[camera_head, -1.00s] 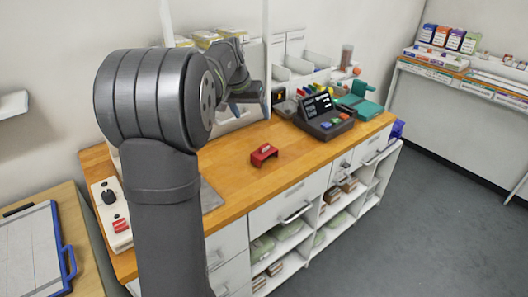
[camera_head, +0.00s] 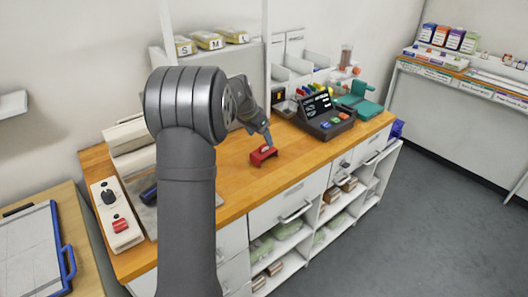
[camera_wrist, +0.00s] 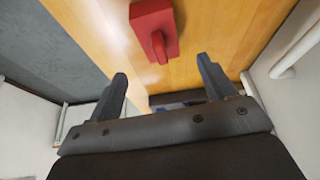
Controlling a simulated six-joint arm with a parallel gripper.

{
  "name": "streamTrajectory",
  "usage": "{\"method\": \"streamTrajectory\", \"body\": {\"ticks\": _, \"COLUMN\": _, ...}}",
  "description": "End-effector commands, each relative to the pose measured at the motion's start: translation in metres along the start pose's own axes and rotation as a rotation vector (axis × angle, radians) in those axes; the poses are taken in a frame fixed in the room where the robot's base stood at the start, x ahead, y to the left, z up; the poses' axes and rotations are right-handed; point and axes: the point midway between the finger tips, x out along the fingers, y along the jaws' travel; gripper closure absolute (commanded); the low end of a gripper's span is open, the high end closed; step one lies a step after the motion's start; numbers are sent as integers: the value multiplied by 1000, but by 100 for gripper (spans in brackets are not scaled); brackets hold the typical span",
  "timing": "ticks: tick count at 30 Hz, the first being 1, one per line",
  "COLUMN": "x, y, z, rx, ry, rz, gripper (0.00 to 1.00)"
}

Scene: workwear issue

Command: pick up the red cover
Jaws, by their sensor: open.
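The red cover (camera_head: 261,157) sits on the wooden counter, left of the dark terminal, near the counter's front edge. It is a small red block with a raised handle. In the head view my gripper (camera_head: 267,139) is just above it and overlaps its top edge in the picture. In the wrist view the red cover (camera_wrist: 151,22) lies beyond the fingertips, its handle pointing toward the gap between them. My gripper (camera_wrist: 161,70) is open, with nothing between its fingers.
A dark terminal (camera_head: 325,122) and a teal device (camera_head: 360,99) stand to the right. A white panel (camera_head: 108,200) with a black knob and red switch is at the left end. A shelf with yellow-labelled boxes (camera_head: 209,40) stands behind. The wood around the cover is clear.

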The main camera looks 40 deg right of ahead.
Motion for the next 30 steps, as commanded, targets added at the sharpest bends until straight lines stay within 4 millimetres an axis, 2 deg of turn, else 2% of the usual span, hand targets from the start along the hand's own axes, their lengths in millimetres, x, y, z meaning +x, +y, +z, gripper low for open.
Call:
{"method": "streamTrajectory", "body": {"ticks": 3, "x": 14, "y": 0, "z": 0, "rx": 0, "ry": 0, "rz": 0, "gripper": 24}}
{"method": "streamTrajectory", "body": {"ticks": 11, "x": 29, "y": 0, "z": 0, "rx": 0, "ry": -1, "rz": 0, "gripper": 24}}
{"method": "streamTrajectory", "body": {"ticks": 19, "x": 67, "y": 0, "z": 1, "rx": 1, "ry": 0, "rz": -1, "gripper": 24}}
{"method": "streamTrajectory", "body": {"ticks": 26, "x": 70, "y": -1, "z": 1, "rx": 1, "ry": 2, "rz": -3, "gripper": 24}}
{"method": "streamTrajectory", "body": {"ticks": 30, "x": 70, "y": -1, "z": 1, "rx": 0, "ry": 2, "rz": -3, "gripper": 49}}
